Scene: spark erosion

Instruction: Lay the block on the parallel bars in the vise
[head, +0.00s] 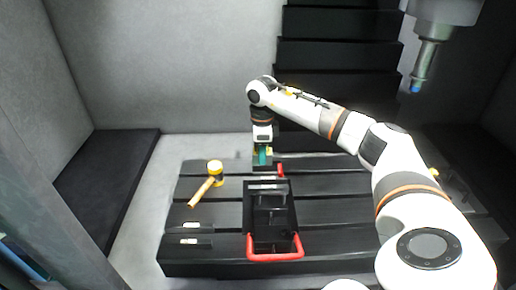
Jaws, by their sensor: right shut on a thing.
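The vise (251,218) is a dark, long body on the table with a red handle loop (275,257) at its near end. My right gripper (262,154) reaches in from the right and points down just behind the vise's far end. It is shut on a small teal piece, which I take to be the block (263,157). The fingers hide part of it, and I cannot tell whether it touches anything below. Dark shapes show inside the vise, but I cannot make out the parallel bars clearly. My left gripper is not in view.
A machine head with a spindle (425,60) hangs at the upper right. Black bellows (340,55) stand behind. Small light pieces (191,226) lie at the table's left front.

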